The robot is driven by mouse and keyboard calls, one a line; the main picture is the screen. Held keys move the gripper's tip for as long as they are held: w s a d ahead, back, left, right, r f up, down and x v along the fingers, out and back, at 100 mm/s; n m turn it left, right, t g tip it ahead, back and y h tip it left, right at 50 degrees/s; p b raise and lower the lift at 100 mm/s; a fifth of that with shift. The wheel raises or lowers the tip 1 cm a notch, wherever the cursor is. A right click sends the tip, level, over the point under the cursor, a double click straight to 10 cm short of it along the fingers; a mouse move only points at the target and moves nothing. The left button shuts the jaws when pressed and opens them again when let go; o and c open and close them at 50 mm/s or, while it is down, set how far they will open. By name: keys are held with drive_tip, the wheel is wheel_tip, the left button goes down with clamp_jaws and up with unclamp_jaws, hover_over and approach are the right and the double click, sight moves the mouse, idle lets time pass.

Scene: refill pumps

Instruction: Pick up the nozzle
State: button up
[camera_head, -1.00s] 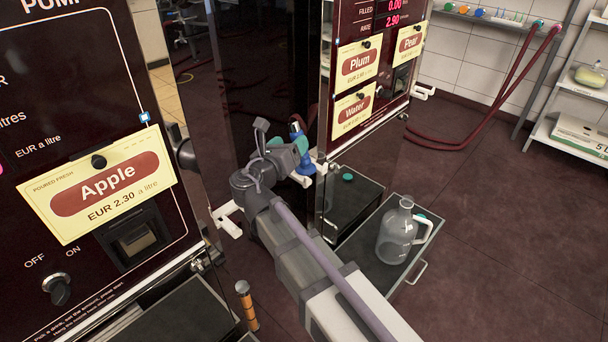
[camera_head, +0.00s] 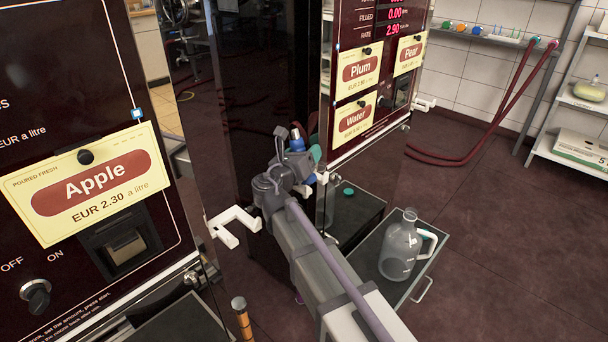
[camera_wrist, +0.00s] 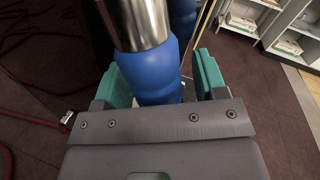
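The nozzle (camera_head: 297,142) is blue, with a silver metal section that shows in the wrist view (camera_wrist: 145,20). It stands close to the dark side panel of the far pump. My gripper (camera_wrist: 157,68) has teal finger pads, one on each side of the nozzle's blue body. The pads are apart, with a clear gap on the right; the left pad is close to the body, and I cannot tell whether it touches. In the head view my wrist hides much of the nozzle and fingers.
A glass jug (camera_head: 400,248) stands on a pulled-out tray (camera_head: 375,277) right of my arm. A white bracket (camera_head: 236,226) sticks out left of my wrist. The Apple pump (camera_head: 60,110) is close on the left. Red hoses (camera_head: 490,125) hang at the back right.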

drive_tip(key=c, duration=1)
drive_tip(key=shift+r, duration=0.1)
